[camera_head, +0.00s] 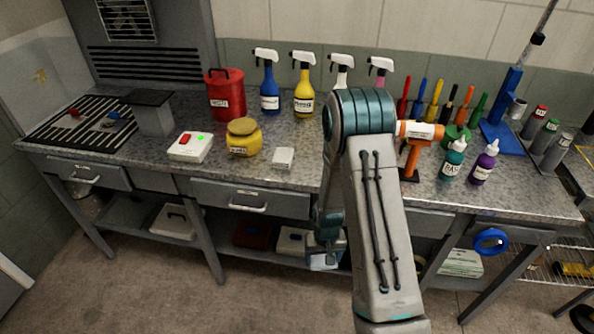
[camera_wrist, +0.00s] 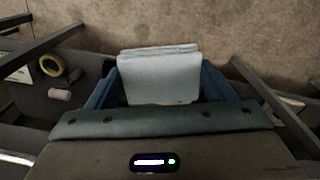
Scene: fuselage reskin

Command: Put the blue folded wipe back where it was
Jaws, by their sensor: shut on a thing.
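My gripper (camera_head: 325,248) points down in front of the bench, below the countertop edge. It is shut on a folded wipe, whose pale blue edge (camera_head: 322,262) shows low at the fingers in the head view. In the wrist view the folded wipe (camera_wrist: 160,78) looks pale grey-blue, with layered folds, and sits between the two blue fingers. A second small pale folded pad or pack (camera_head: 283,156) lies on the countertop (camera_head: 235,180) near its front edge, right of the yellow jar. I cannot tell its exact colour or kind.
A yellow jar (camera_head: 243,138), a white box with a red button (camera_head: 190,147) and a red can (camera_head: 225,95) stand left. Spray bottles line the back. An orange tool (camera_head: 418,131) and dropper bottles stand right. Drawers (camera_head: 250,199) and a lower shelf are beneath.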

